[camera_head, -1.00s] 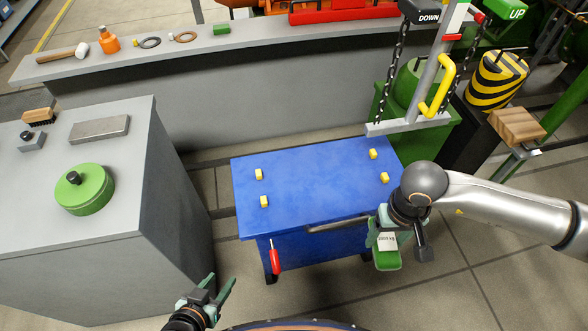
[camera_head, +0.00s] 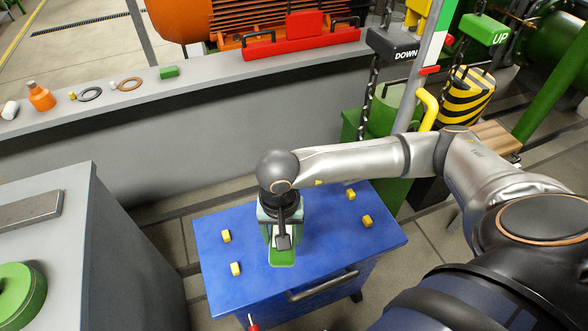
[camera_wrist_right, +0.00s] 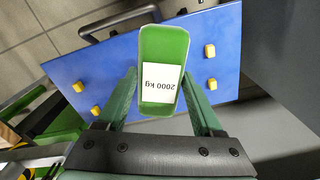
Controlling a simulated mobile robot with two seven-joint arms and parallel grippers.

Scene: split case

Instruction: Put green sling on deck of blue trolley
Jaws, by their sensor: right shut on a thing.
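The green sling (camera_head: 283,257) carries a white label reading 2000 kg, seen in the right wrist view (camera_wrist_right: 164,55). My right gripper (camera_wrist_right: 163,100) is shut on it, one finger on each side. In the head view the sling is over the middle of the blue trolley's deck (camera_head: 315,255), between the yellow blocks. I cannot tell whether it touches the deck. My right wrist hides part of the sling. My left gripper is out of view.
Yellow blocks (camera_head: 226,236) stand near the deck's left and right sides. The trolley handle (camera_head: 322,286) runs along its near edge. A grey cabinet (camera_head: 120,270) stands to the left. A hoist frame with a yellow handle (camera_head: 428,108) stands behind right.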

